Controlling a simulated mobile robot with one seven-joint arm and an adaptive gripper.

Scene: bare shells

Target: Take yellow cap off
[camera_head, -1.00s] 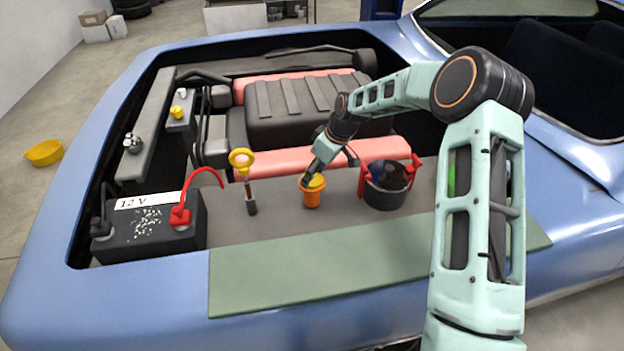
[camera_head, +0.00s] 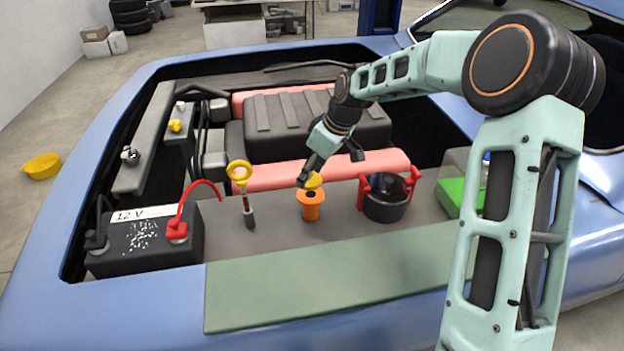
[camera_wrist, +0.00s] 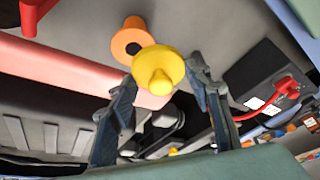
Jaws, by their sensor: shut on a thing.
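The yellow cap (camera_wrist: 157,68) is held between the fingers of my gripper (camera_wrist: 160,95) in the wrist view. It has a round disc with a knob. In the head view the yellow cap (camera_head: 314,180) is at the tip of my gripper (camera_head: 304,178), just above the orange filler neck (camera_head: 311,206). The orange neck also shows in the wrist view (camera_wrist: 122,38), with its dark round opening uncovered. The cap is apart from the neck.
A black reservoir with red handles (camera_head: 385,198) stands right of the neck. A yellow-ringed dipstick (camera_head: 242,185) and a 12 V battery (camera_head: 145,238) are to the left. A green block (camera_head: 457,197) lies at the right. The green mat (camera_head: 320,285) in front is bare.

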